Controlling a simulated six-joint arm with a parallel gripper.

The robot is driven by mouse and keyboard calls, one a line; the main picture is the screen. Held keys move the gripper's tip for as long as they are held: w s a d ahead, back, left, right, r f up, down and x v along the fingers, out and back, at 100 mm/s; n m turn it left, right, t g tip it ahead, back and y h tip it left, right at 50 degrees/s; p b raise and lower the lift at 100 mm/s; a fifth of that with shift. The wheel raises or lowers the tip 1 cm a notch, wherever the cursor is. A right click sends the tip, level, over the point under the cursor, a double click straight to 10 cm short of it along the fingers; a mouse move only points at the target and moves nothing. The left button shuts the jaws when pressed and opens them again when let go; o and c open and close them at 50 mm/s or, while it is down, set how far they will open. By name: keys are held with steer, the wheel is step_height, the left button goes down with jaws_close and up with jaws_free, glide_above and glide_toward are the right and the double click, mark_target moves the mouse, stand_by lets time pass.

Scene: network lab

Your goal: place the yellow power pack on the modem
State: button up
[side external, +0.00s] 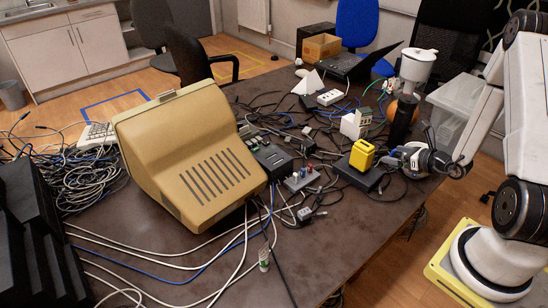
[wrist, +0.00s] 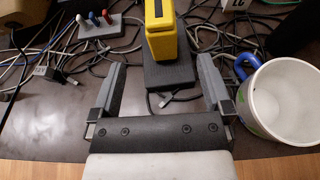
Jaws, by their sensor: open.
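The yellow power pack (side external: 362,154) stands upright on a flat black box (side external: 351,178) that looks like the modem. In the wrist view the pack (wrist: 162,38) is at top centre, resting on the black box (wrist: 172,74), whose near part is bare. My gripper (wrist: 162,78) is open and empty. Its two grey fingers are spread wide on the near side of the box, apart from the pack. In the side view my gripper (side external: 394,157) is just right of the pack. Nothing is held between the fingers.
A white cup (wrist: 286,102) is close to my right finger in the wrist view. A small grey switch box (side external: 301,179) and many loose cables lie around. A beige monitor (side external: 190,155) stands left. The table's front (side external: 345,245) is clear.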

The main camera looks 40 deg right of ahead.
stand_by(0.3)
steer(key=w+a+r+n+g+y, duration=0.1)
steer(key=a+r+n+g+y, duration=0.15)
steer(key=a+n, duration=0.35)
steer(key=w+a+r+n+g+y, duration=0.15)
steer(key=a+n+y, duration=0.25)
steer(key=a, duration=0.4)
steer(key=s+a+r+n+g+h, duration=0.3)
steer(key=a+n, duration=0.3)
steer(key=n, duration=0.7)
steer(key=s+a+r+n+g+h, duration=0.3)
steer(key=a+n, duration=0.3)
steer(key=n, duration=0.7)
steer(key=shift+r+g, duration=0.5)
steer(key=shift+r, duration=0.25)
